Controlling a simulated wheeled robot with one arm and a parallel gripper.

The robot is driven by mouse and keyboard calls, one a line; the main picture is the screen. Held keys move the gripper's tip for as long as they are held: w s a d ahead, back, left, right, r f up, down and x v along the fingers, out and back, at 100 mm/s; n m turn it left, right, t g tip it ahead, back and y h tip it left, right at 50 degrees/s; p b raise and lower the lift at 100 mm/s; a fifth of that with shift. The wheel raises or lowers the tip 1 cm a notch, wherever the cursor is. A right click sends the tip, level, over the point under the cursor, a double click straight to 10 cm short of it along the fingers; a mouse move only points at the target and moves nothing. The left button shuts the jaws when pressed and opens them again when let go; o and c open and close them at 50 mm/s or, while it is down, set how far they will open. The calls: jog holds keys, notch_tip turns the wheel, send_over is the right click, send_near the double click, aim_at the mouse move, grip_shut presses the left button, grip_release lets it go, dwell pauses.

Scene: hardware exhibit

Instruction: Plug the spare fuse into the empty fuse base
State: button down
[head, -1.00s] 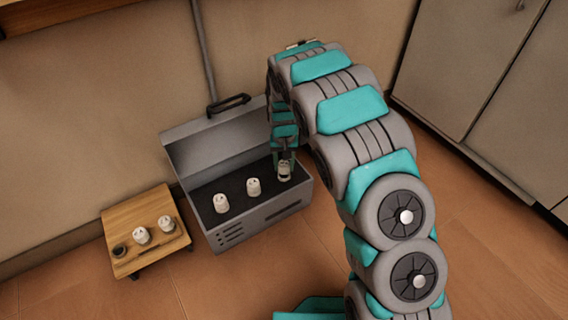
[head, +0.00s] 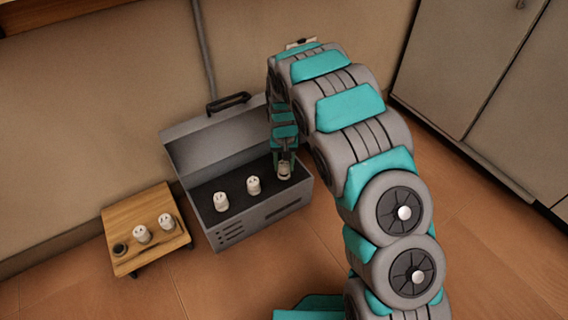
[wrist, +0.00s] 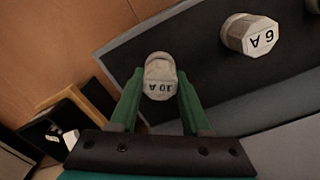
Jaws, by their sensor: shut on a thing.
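My gripper (head: 284,164) is at the right end of the open grey toolbox, with its fingers shut on a white fuse (wrist: 160,76). The wrist view shows this fuse between the two green fingers, marked "10 A" and upside down in the picture. The fuse is low over the dark toolbox interior; I cannot tell whether it still touches it. On the wooden board (head: 128,215) at the left is a dark, empty fuse base (head: 120,249). Two white fuses (head: 142,234) (head: 166,222) stand beside it in a row.
The grey toolbox (head: 262,217) also holds two other white fuses (head: 221,201) (head: 253,185); one marked "6 A" (wrist: 249,34) shows in the wrist view. The raised toolbox lid (head: 215,140) stands behind them. A narrow floor gap separates board and toolbox. Grey cabinets (head: 470,80) stand at the right.

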jog(key=shift+f, duration=0.5)
dwell(1.2)
grip_release()
dwell(0.4)
jog(key=shift+r+p, duration=1)
jog(key=shift+r, duration=2.5)
